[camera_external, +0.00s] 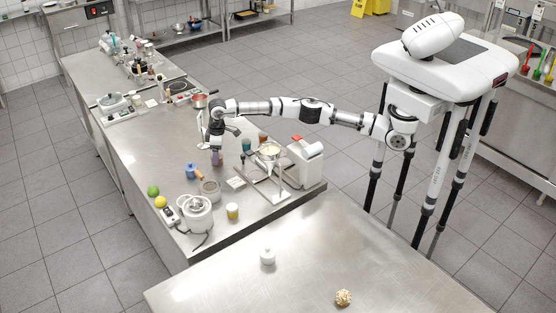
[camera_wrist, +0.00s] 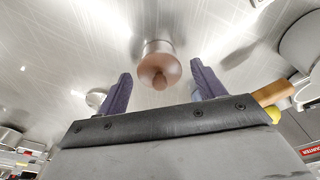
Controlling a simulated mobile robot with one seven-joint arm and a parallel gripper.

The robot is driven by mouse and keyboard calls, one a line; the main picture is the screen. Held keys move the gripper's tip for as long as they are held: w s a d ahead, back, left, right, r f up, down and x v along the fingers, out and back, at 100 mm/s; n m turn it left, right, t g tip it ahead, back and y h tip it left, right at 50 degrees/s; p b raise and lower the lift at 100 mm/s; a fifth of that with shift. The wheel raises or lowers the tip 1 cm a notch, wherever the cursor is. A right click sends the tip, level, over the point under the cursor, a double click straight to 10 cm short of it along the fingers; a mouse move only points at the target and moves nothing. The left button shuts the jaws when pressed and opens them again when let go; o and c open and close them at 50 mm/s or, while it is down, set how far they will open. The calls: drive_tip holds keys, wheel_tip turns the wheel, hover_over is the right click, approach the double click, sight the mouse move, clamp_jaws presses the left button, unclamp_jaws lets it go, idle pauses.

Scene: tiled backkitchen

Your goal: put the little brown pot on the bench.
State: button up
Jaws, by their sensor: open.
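The little brown pot (camera_wrist: 160,62) shows in the wrist view as a round, shiny brown shape with a darker knob towards me. It sits on the steel surface, between and slightly beyond my fingertips. My gripper (camera_wrist: 158,76) is open, with a purple finger on each side and visible gaps to the pot. In the external view my gripper (camera_external: 217,158) points down low over the long steel counter (camera_external: 160,140); I cannot make out the pot there. A second steel bench (camera_external: 220,285) stands in the foreground.
A white appliance (camera_external: 196,214), a grey bowl (camera_external: 210,187), a blue item with an orange handle (camera_external: 192,171), a metal stand (camera_external: 268,165) and a white container (camera_external: 305,158) crowd the gripper. A small white pot (camera_external: 267,256) and a knobbly ball (camera_external: 343,297) sit on the foreground bench, mostly clear.

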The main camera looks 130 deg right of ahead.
wheel_tip(320, 180, up, 10)
drive_tip(key=s, duration=0.1)
drive_tip(key=shift+a+r, duration=0.15)
drive_tip(key=shift+a, duration=0.2)
